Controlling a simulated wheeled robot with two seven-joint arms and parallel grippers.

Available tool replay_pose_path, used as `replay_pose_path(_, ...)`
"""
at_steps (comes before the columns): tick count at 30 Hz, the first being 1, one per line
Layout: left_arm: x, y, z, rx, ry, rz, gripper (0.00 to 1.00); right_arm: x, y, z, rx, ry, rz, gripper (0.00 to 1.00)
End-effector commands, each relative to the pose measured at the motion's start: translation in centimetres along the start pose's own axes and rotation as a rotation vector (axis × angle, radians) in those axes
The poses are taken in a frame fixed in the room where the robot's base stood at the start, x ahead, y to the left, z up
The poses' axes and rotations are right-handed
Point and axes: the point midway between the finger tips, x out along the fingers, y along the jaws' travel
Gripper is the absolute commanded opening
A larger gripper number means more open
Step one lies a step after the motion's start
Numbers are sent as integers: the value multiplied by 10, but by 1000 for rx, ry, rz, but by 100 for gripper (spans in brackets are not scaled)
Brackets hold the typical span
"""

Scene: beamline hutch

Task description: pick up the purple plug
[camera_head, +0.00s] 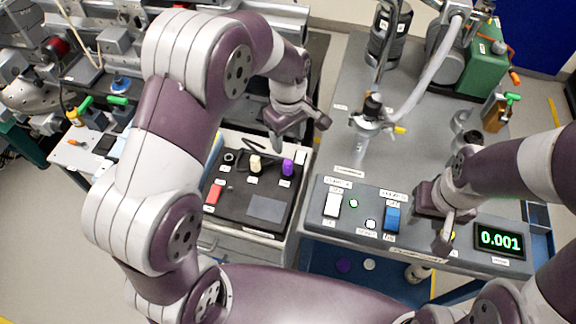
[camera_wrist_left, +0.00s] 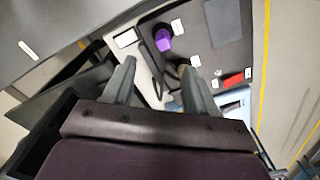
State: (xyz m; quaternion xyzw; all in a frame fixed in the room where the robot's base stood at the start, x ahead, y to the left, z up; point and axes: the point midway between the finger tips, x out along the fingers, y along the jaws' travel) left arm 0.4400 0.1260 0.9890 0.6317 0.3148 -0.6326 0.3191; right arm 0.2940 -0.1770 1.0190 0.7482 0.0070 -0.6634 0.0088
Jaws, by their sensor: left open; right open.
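The purple plug (camera_head: 288,167) stands upright at the back right of a black panel (camera_head: 232,204) in the head view. In the left wrist view the purple plug (camera_wrist_left: 163,40) shows beyond the fingers, nearer the left one. My left gripper (camera_head: 297,132) is open and empty, above and behind the plug. Its two fingers (camera_wrist_left: 158,85) are spread apart in the left wrist view. My right gripper (camera_head: 444,236) is open over the right control panel, away from the plug.
A cream plug (camera_head: 255,164) stands left of the purple one, and a red block (camera_head: 213,193) sits at the panel's left. The right panel carries a white switch (camera_head: 332,205), a blue switch (camera_head: 392,219) and a display (camera_head: 499,240). A hose assembly (camera_head: 372,112) rises behind.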

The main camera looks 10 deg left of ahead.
Motion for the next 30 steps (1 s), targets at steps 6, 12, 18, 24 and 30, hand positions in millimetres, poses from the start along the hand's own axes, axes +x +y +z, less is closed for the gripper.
replay_pose_path(6, 46, -1, 0, 3, -1, -2, 57, -5, 0, -1, 0, 0, 0, 43)
replay_pose_path(12, 71, -6, 2, 4, -2, -4, 57, -12, 0, -1, 0, 0, 0, 43)
replay_pose_path(18, 104, -9, 3, 5, -2, -1, 57, -16, 0, -2, 0, 0, 0, 43)
replay_pose_path(24, 108, -8, 2, 5, 0, 2, 57, -15, 0, -2, 0, 0, 0, 43)
replay_pose_path(30, 107, -8, 3, 5, -1, 1, 5, -15, 0, -2, 0, 0, 0, 43)
